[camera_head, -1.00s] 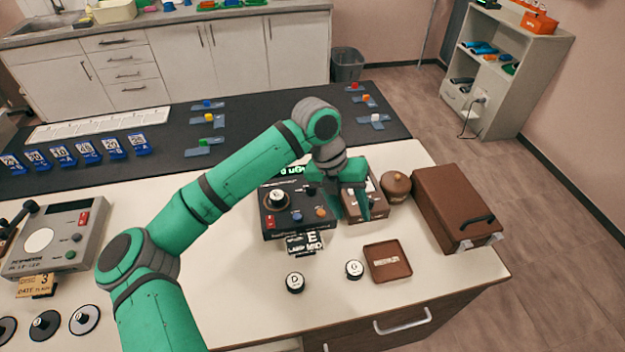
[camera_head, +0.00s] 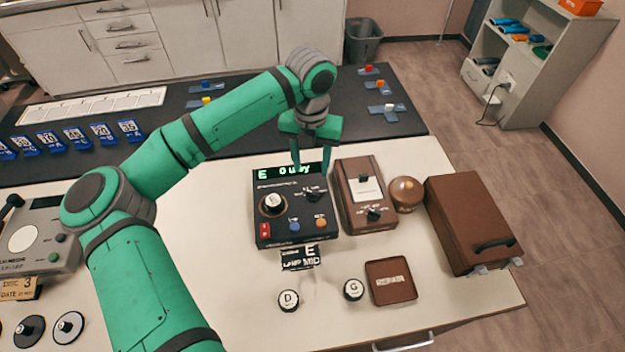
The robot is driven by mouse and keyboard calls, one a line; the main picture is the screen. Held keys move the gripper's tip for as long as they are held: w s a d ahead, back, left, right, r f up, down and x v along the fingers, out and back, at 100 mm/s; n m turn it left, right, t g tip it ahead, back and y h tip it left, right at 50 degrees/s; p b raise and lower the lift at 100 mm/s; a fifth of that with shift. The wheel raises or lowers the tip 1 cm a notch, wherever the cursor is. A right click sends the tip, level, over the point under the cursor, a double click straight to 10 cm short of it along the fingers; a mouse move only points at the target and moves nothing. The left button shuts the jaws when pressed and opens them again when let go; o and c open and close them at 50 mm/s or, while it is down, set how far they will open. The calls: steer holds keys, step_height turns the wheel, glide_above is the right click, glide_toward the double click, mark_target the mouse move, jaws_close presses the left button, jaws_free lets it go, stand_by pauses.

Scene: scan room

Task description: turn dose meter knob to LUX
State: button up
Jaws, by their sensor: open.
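The dose meter (camera_head: 262,242) appears to be the black box on the white bench, with a lit green display (camera_head: 284,173) that seems to read "E 0 uGy". A black selector knob (camera_head: 313,195) sits on its upper right; its markings are too small to read. A round white-topped piece (camera_head: 272,204) sits at its left, with a red switch (camera_head: 264,231), a blue button (camera_head: 294,224) and an orange button (camera_head: 320,222) below. My gripper (camera_head: 311,165) is open and empty, fingers pointing down over the meter's back edge near the display, behind the selector knob.
A brown instrument (camera_head: 350,209) with its own black knob (camera_head: 374,214) stands close on the right. Beyond are a round brown pot (camera_head: 406,194) and a brown case (camera_head: 470,215). In front are a label stand (camera_head: 300,258), pieces D (camera_head: 288,300) and G (camera_head: 353,289), and a brown tray (camera_head: 390,297).

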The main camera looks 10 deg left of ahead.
mark_target(312, 192)
steer(key=f, duration=0.8)
steer(key=shift+s+d+f, duration=0.1)
steer(key=shift+s+d, duration=0.05)
steer(key=shift+s, duration=0.2)
steer(key=shift+w+f, duration=0.1)
steer(key=shift+f, duration=0.6)
steer(key=shift+c, duration=0.4)
steer(key=c, duration=1)
